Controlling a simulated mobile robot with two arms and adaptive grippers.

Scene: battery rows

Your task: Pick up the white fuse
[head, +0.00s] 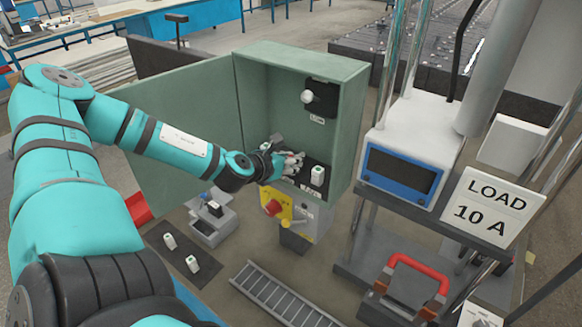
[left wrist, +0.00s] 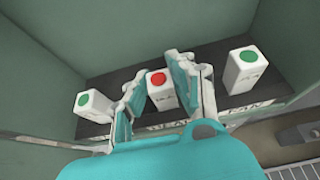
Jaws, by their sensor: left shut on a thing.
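A white fuse with a red dot on top (left wrist: 160,90) stands on a dark shelf (left wrist: 130,82) inside a green cabinet. My left gripper (left wrist: 162,95) has a finger on each side of this fuse and is shut on it. In the head view my left gripper (head: 290,165) reaches into the cabinet, and the held fuse is hard to make out there. White fuses with green dots stand on either side, one at the left (left wrist: 93,104) and one at the right (left wrist: 243,70). The right one also shows in the head view (head: 317,175). My right gripper is not in view.
The green cabinet (head: 345,110) has its door (head: 190,105) open to the left. A black switch block with a white knob (head: 307,96) is on its back wall. Two white fuses (head: 169,240) (head: 192,264) stand on a dark mat below. A LOAD 10 A sign (head: 488,207) is at right.

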